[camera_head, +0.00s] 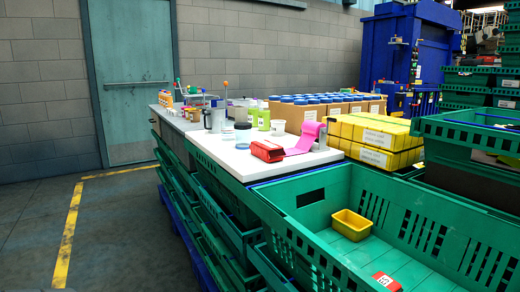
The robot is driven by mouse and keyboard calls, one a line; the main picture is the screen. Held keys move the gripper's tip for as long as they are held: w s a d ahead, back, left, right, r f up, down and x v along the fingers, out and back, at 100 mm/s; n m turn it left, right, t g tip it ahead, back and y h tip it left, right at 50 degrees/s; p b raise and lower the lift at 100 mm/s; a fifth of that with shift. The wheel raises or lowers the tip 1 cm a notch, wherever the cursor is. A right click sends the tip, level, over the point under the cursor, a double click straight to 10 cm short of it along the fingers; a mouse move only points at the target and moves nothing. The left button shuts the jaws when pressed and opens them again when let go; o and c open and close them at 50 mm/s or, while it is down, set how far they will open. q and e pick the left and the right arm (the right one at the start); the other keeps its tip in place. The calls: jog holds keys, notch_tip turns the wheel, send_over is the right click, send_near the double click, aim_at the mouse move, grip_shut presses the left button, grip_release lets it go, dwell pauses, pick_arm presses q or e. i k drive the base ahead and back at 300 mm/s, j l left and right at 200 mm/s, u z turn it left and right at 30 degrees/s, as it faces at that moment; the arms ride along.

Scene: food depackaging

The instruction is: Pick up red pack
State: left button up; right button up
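A red pack (267,151) lies on the front part of the white tabletop (226,158), next to a pink sheet (305,138). A second red item with a white label (386,281) lies in the large green crate (313,219) at the bottom right, partly cut off by the frame edge. I cannot tell whether it is the same kind of pack. Neither of my grippers is in view.
A small yellow bin (351,224) sits in the green crate. Jugs, bottles and jars stand behind the red pack. A carton of blue-lidded jars (302,113) and yellow boxes (375,131) stand further right. The floor at left is clear.

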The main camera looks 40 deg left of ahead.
aim_at(270, 152)
jog(key=k+j+z, duration=0.1)
jog(key=j, duration=0.65)
jog(key=k+j+z, duration=0.15)
jog(key=j, duration=0.2)
jog(key=k+j+z, duration=0.1)
jog(key=j, duration=0.25)
jog(key=k+j+z, duration=0.1)
jog(key=j, duration=0.25)
jog(key=k+j, duration=0.2)
jog(key=j, duration=0.15)
jog(key=i+z, duration=0.05)
